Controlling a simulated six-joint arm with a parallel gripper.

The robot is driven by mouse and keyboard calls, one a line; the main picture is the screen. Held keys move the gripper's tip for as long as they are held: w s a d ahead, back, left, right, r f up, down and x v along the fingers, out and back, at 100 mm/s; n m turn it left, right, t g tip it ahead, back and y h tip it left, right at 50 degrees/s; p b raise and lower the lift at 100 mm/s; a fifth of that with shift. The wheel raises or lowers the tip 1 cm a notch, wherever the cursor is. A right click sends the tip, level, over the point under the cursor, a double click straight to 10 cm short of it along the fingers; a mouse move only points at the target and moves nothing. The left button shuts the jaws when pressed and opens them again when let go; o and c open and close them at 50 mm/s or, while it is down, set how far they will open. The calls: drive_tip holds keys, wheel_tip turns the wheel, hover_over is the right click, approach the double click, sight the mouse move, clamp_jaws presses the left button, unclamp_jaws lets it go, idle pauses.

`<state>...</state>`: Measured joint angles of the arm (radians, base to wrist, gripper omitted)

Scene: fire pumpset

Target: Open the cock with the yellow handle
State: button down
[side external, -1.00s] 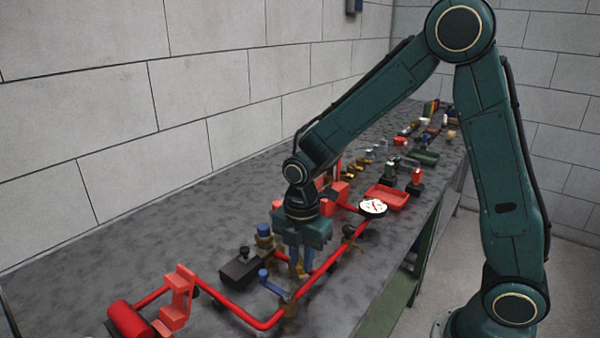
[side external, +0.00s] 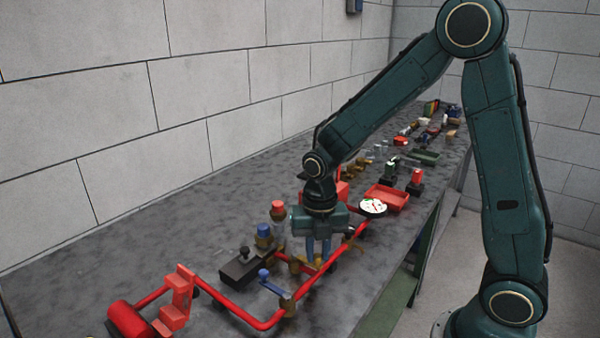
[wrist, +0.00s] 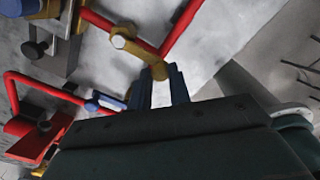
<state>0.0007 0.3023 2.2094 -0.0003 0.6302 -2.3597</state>
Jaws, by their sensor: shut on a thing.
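The yellow handle (wrist: 138,52) runs in the wrist view from a round pivot with a pale hex centre down to my fingertips. My gripper (wrist: 161,76) has its two blue fingers around the handle's free end, shut on it. In the side view my gripper (side external: 318,262) points straight down at the red pipe line, and a bit of the yellow handle (side external: 318,264) shows by the fingertips. The cock body under the handle is mostly hidden.
A blue handle (side external: 270,284) on another cock stands on the red pipe (side external: 240,310) in front. A dark box (side external: 242,267), a blue-capped fitting (side external: 264,234) and a red-capped fitting (side external: 278,211) stand to the left. A round gauge (side external: 372,206) and red tray (side external: 388,196) are behind right.

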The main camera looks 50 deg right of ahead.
sight(318, 255)
drive_tip(key=shift+r, duration=0.1)
idle(0.3)
drive_tip(key=c, duration=1.3)
unclamp_jaws()
wheel_tip(318, 255, up, 14)
drive_tip(key=s+r+m+t, duration=0.2)
drive_tip(key=s+m, duration=0.6)
drive_tip(key=m, duration=0.5)
drive_tip(key=s+r+m+t, duration=0.1)
drive_tip(key=s+m+t, duration=0.2)
drive_tip(key=s+m, duration=0.5)
drive_tip(key=m, duration=0.6)
drive_tip(key=shift+s+r+t, duration=0.3)
drive_tip(key=shift+r, duration=0.05)
